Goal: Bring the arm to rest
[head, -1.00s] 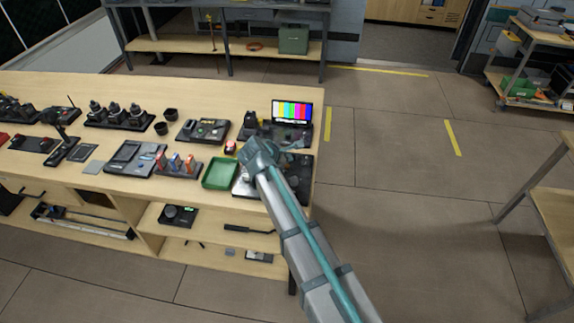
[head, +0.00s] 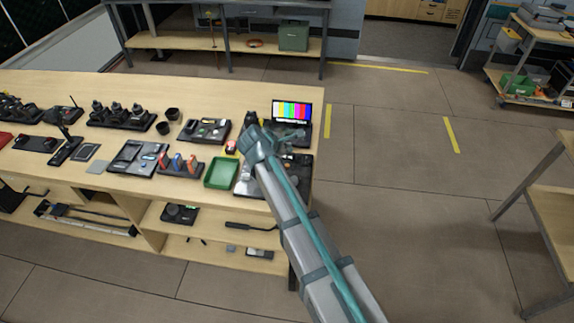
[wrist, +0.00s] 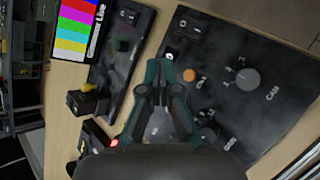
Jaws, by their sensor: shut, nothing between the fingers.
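My gripper (wrist: 158,100) shows in the wrist view, its teal fingers together with nothing between them. It is above a black panel (wrist: 262,112) with knobs, switches and an orange button. In the head view my arm reaches over the right end of the wooden bench (head: 70,88). There the gripper itself is largely hidden behind the arm's wrist. I cannot tell whether the fingertips touch the panel.
A colour-bar screen (head: 291,110) stands behind the gripper. A green tray (head: 221,173) is left of the arm, with a rack of coloured items (head: 178,164) beside it. Open floor (head: 400,190) lies right of the bench.

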